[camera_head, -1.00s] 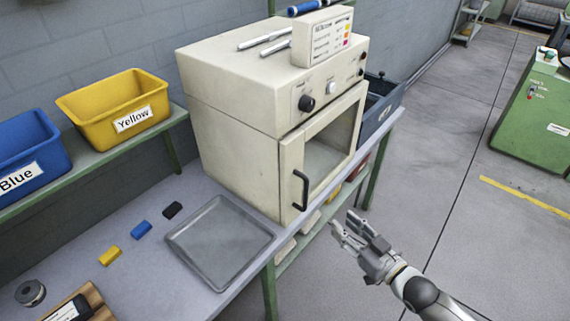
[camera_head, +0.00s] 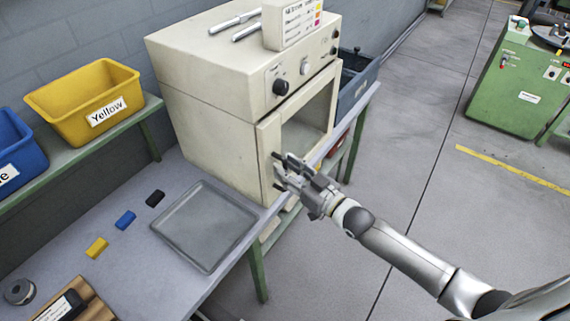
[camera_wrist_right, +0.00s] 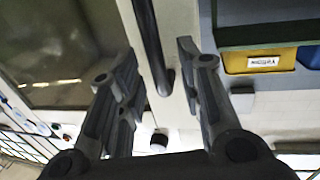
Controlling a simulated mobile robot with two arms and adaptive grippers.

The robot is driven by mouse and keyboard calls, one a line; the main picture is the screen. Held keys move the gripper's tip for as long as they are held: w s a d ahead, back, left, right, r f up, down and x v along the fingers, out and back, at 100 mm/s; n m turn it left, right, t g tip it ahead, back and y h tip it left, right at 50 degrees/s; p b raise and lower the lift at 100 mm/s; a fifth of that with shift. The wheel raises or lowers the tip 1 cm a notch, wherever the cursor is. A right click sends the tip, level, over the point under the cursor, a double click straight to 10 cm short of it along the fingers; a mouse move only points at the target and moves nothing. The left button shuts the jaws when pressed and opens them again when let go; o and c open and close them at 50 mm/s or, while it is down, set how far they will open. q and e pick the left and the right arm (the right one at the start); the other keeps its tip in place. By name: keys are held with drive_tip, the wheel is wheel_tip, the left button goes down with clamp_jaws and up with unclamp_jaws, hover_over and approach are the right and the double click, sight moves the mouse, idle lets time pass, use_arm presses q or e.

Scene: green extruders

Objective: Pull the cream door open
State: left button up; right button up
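The cream door (camera_head: 268,146) is on the front of the cream oven (camera_head: 213,118) and looks shut, with a dark window. Its black handle is mostly hidden behind my right gripper (camera_head: 280,172) in the head view. In the right wrist view the black handle (camera_wrist_right: 150,45) runs between the two spread fingers of my right gripper (camera_wrist_right: 160,80). The fingers stand apart, with a gap on both sides of the handle. The door's window (camera_wrist_right: 55,55) shows at the left there. My left gripper is not in view.
A grey metal tray (camera_head: 249,240) lies on the bench left of the oven, near blue, black and yellow blocks. Yellow (camera_head: 85,103) and blue (camera_head: 18,160) bins sit on a shelf. Open floor (camera_head: 420,185) lies in front of the door.

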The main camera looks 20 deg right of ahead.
drive_tip(key=shift+w+a, duration=0.35)
drive_tip(key=shift+w, duration=0.3)
drive_tip(key=shift+c, duration=0.2)
clamp_jaws()
